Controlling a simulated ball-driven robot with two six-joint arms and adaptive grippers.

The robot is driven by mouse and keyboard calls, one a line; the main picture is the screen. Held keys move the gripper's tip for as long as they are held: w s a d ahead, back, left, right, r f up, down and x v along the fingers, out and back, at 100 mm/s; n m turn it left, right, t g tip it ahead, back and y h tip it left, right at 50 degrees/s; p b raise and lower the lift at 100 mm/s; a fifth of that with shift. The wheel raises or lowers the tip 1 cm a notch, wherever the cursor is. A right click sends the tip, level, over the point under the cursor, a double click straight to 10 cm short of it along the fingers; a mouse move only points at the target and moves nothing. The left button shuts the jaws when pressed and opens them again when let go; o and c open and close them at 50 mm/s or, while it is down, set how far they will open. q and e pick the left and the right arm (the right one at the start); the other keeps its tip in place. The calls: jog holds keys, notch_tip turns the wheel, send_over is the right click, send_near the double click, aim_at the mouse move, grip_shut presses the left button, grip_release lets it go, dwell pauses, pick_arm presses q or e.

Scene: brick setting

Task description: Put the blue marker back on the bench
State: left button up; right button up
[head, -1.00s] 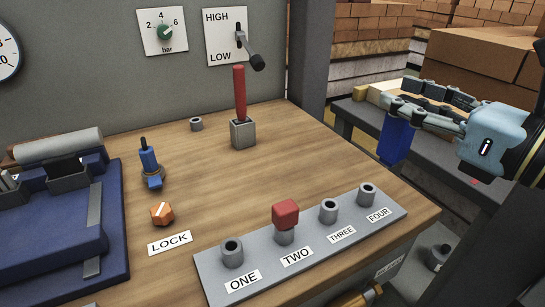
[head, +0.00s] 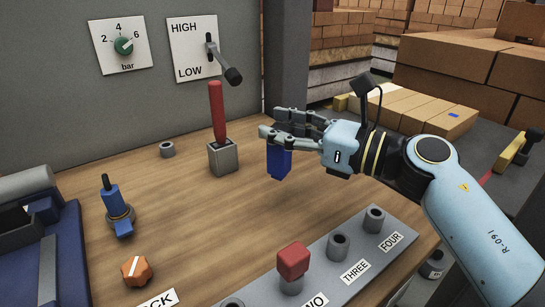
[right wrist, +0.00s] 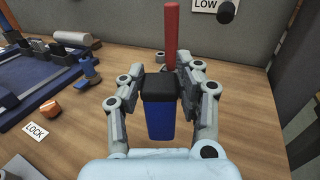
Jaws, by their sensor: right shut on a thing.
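The blue marker (head: 280,162) is a blue block with a black top; it also shows in the right wrist view (right wrist: 168,120). My right gripper (head: 272,131) is shut on its upper part and holds it roughly upright, with the blue end down. In the head view it appears over the right part of the wooden bench (head: 190,190), in front of the back corner. I cannot tell for sure how high its lower end is above the wood. The right wrist view shows the fingers (right wrist: 166,82) on both sides of the black top. My left gripper is not in view.
A red lever (head: 217,112) stands on a grey base left of the marker. A grey strip (head: 325,262) with pegs and a red block (head: 293,260) lies nearer. A blue valve (head: 115,205) and orange knob (head: 137,270) are left. The wood between is clear.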

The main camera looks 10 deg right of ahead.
aim_at(284, 162)
jog(key=shift+s+a+f, duration=0.3)
jog(key=shift+a+f, duration=0.2)
jog(key=shift+a, duration=0.25)
notch_tip(284, 162, down, 4)
jog(key=shift+f+b, duration=0.1)
jog(key=shift+b, duration=0.35)
jog(key=o, duration=0.9)
jog(key=shift+s+d, duration=0.1)
